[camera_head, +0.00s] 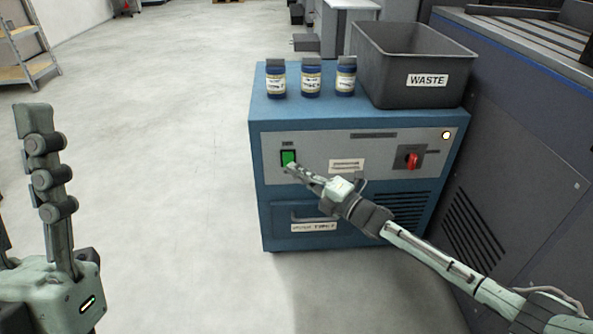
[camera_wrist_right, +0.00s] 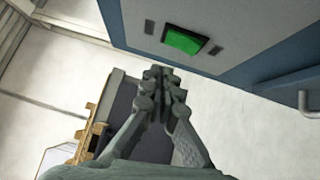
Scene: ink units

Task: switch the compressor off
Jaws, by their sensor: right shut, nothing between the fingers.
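The compressor is a blue cabinet (camera_head: 275,218) with a grey front panel. A lit green rocker switch (camera_head: 288,158) sits at the panel's left, and a red rotary knob (camera_head: 413,160) sits at its right. My right gripper (camera_head: 291,168) is shut and empty, its fingertips just below the green switch. In the right wrist view the green switch (camera_wrist_right: 184,40) shows beyond the shut fingertips (camera_wrist_right: 162,72); I cannot tell whether they touch the panel.
A grey waste bin (camera_head: 390,75) and three blue jars (camera_head: 311,78) stand on top of the cabinet. A small lamp (camera_head: 446,135) glows at the panel's upper right. A large dark machine (camera_head: 520,150) stands close on the right.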

